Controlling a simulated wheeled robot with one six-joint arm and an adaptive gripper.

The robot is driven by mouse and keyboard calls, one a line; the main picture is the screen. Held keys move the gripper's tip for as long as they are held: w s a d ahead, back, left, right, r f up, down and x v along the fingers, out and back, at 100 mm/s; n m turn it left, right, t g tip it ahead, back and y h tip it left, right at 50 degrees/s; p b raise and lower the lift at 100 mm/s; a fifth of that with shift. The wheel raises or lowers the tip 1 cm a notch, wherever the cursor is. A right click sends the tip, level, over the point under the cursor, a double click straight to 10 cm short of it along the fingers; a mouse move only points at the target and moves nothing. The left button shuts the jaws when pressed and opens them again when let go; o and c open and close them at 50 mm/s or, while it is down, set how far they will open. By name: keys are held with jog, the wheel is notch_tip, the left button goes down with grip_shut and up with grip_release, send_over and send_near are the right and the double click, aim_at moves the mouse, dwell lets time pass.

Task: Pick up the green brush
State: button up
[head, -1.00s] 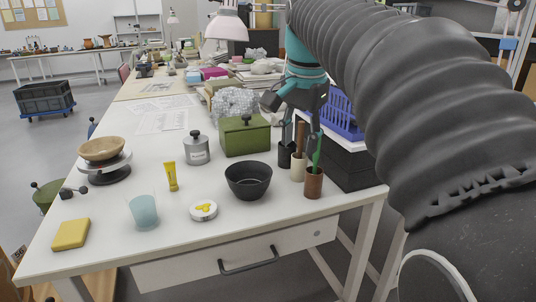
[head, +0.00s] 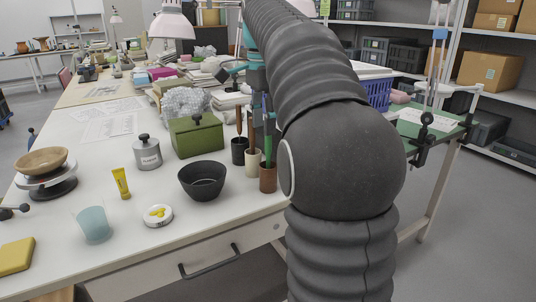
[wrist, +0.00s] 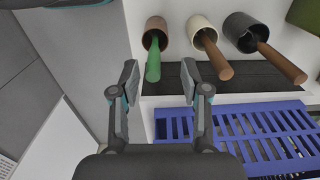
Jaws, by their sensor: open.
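The green brush (wrist: 153,63) stands handle-out in a brown cup (wrist: 154,31) in the wrist view. Its handle end lies between the fingertips of my open gripper (wrist: 160,82), with a gap on both sides. In the head view the brush (head: 268,145) rises from the brown cup (head: 268,179) at the right of the table. My arm hides much of the gripper there. Whether the fingers touch the brush cannot be seen, but they look apart from it.
A cream cup (wrist: 202,29) and a black cup (wrist: 243,33) with brown-handled brushes stand beside the brown cup. A blue slotted basket (wrist: 250,130) lies close by. A black bowl (head: 203,181) and green box (head: 197,136) stand to the left.

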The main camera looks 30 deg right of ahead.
aim_at(268, 154)
jog(key=shift+s+d+f+b, duration=0.15)
jog(key=shift+f+b, duration=0.05)
jog(key=shift+f, duration=1.2)
jog(key=shift+s+d+f+b, duration=0.1)
jog(key=shift+f+b, duration=0.1)
jog(key=shift+f, duration=1.25)
jog(key=shift+s+d+f+b, duration=0.15)
jog(key=shift+f+b, duration=0.05)
jog(key=shift+f, duration=1.2)
grip_shut()
